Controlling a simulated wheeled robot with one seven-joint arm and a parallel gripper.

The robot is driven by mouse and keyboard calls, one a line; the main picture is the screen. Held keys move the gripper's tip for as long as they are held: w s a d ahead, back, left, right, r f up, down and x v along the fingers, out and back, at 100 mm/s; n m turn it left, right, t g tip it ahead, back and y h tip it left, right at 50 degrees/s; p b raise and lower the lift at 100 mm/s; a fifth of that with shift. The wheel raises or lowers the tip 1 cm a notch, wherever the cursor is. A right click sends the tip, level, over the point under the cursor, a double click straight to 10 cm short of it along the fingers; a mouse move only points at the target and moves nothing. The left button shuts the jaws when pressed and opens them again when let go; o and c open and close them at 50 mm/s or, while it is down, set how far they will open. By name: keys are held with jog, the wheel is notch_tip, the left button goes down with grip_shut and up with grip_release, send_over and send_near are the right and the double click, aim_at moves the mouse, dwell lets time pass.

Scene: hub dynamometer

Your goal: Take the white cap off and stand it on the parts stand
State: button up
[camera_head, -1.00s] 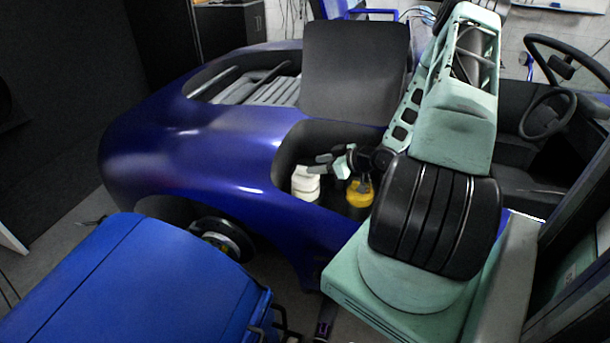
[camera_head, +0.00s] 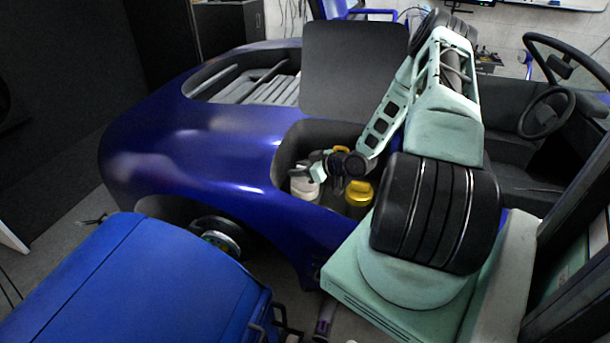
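A white round part (camera_head: 305,188), which looks like a white container with its cap, sits in the open bay of the blue car body. My gripper (camera_head: 303,173) is right over its top, and the fingers overlap it in the picture. The fingers are small and dark here. I cannot tell whether they touch the cap or how far apart they are. The top of the white part is partly hidden by my gripper. I cannot pick out the parts stand with certainty.
A yellow-topped container (camera_head: 358,193) stands just right of the white part. A blue cabinet-like block (camera_head: 130,285) fills the lower left. A wheel hub (camera_head: 217,238) shows beneath the fender.

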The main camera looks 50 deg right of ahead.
grip_shut()
